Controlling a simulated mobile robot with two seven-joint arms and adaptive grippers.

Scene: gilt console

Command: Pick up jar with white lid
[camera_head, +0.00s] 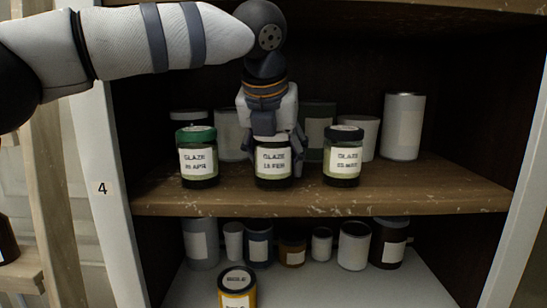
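Three glaze jars stand in a row near the front of the upper shelf. The middle jar (273,160) has a white label reading "GLAZE"; a pale rim shows at its top, but my gripper mostly hides its lid. The jar appears upright on the shelf. My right gripper is out of view.
Pale cylinders, including a tall one (403,127), stand behind on the upper shelf (440,192). The lower shelf (385,288) holds several containers and a yellow jar (237,289) in front. White cabinet posts (103,190) bound the sides. The upper shelf's right front is clear.

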